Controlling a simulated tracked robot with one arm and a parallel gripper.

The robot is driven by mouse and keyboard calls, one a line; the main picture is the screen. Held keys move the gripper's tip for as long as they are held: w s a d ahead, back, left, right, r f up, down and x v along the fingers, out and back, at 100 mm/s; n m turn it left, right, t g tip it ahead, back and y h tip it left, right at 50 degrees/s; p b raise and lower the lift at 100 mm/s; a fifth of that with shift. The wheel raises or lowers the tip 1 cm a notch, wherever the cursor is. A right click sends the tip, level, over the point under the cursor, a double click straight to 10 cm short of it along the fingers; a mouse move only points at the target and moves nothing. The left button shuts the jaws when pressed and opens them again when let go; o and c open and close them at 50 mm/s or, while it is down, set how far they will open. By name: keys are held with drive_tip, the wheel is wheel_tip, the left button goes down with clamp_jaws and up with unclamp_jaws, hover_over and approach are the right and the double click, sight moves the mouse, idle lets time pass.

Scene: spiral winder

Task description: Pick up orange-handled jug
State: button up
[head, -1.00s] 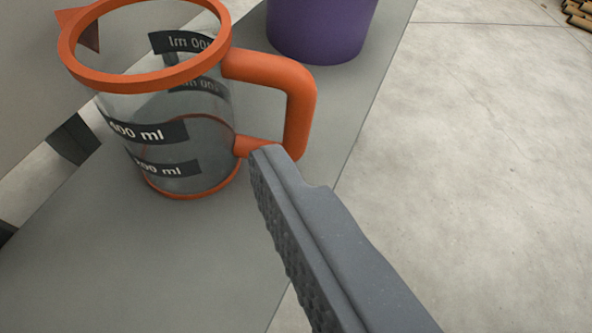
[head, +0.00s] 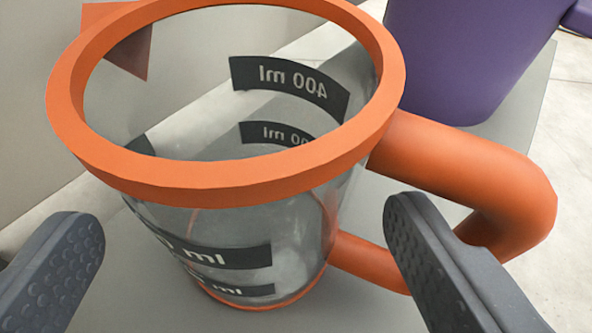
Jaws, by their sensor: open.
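The orange-handled jug (head: 235,190) stands upright on a grey surface, close in front of me. It has a clear body with black measuring labels, an orange rim and base, and an orange handle on its right side. My gripper (head: 245,235) is open, with one dark grey finger at the lower left and the other at the right. The right finger is in front of the handle and hides part of it. The jug's body shows between the two fingers, beyond them. I cannot tell whether either finger touches the jug.
A purple container (head: 465,60) stands close behind the jug at the upper right. The grey surface (head: 150,290) ends at the right, with pale concrete floor (head: 570,130) beyond. A grey panel (head: 35,110) rises at the left.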

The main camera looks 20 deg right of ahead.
sight(246, 65)
drive_tip(key=b+x, duration=0.1)
drive_tip(key=x, duration=0.3)
drive_tip(key=shift+w+d+f, duration=0.1)
drive_tip(key=shift+w+f, duration=0.1)
drive_tip(key=shift+w, duration=0.1)
drive_tip(key=c, duration=0.8)
drive_tip(key=shift+o, duration=0.2)
drive_tip(key=shift+r, duration=0.15)
drive_tip(key=shift+r, duration=0.6)
wheel_tip(246, 65, up, 2)
drive_tip(key=shift+r+p, duration=0.25)
drive_tip(key=shift+p, duration=0.35)
drive_tip(key=s+d+r+p, duration=0.1)
drive_tip(key=s+d+p, duration=0.1)
drive_tip(key=s+d, duration=0.8)
drive_tip(key=shift+s+d, duration=0.2)
drive_tip(key=shift+s, duration=0.9)
